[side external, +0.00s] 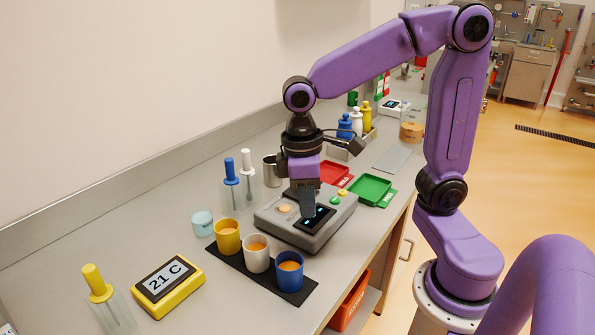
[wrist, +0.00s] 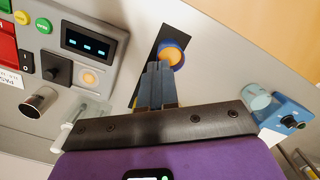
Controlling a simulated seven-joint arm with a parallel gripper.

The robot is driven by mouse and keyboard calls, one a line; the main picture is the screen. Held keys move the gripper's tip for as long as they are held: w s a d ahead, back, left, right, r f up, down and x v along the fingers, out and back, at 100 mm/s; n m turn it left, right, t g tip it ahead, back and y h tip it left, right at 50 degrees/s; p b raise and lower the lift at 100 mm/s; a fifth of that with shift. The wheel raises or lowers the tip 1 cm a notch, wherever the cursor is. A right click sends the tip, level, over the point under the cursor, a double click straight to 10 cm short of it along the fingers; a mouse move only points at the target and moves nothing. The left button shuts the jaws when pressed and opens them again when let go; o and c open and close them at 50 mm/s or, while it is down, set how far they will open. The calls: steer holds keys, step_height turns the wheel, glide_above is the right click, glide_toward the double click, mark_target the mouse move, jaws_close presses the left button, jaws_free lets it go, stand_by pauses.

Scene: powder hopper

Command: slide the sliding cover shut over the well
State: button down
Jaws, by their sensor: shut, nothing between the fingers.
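The grey device (side external: 325,230) stands on the bench and also shows in the wrist view (wrist: 120,35). Its round well (wrist: 89,77), filled with pale orange, is uncovered; it also shows in the side view (side external: 284,209). The sliding cover, seemingly the dark square plate with a round knob (wrist: 57,70), sits beside the well, to its left in the wrist view. In the side view my gripper seems to hide it. My gripper (side external: 307,213) is shut and empty, overlapping the device beside its display. In the wrist view its fingertips (wrist: 158,66) are right of the device, apart from the cover.
Blue (side external: 290,271), white (side external: 256,253) and yellow (side external: 228,236) cups with orange contents stand on a black mat (side external: 289,297) in front of the device. A metal cup (side external: 271,170) and red (side external: 333,172) and green (side external: 371,190) trays are behind it.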

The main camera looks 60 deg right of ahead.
steer(key=w+d+m+g+y, duration=0.1)
steer(key=w+d+m, duration=0.5)
steer(key=w+d, duration=0.4)
steer(key=w+d+m+g+y, duration=0.1)
steer(key=w+d+m, duration=0.5)
steer(key=w, duration=0.7)
steer(key=d+m+y, duration=0.1)
steer(key=d+m, duration=0.1)
steer(key=d, duration=0.7)
steer(key=shift+g, duration=0.3)
steer(key=x, duration=1)
steer(key=shift+s+d+f, duration=0.1)
steer(key=shift+s, duration=0.05)
steer(key=shift+s+a, duration=0.7)
steer(key=shift+s, duration=0.3)
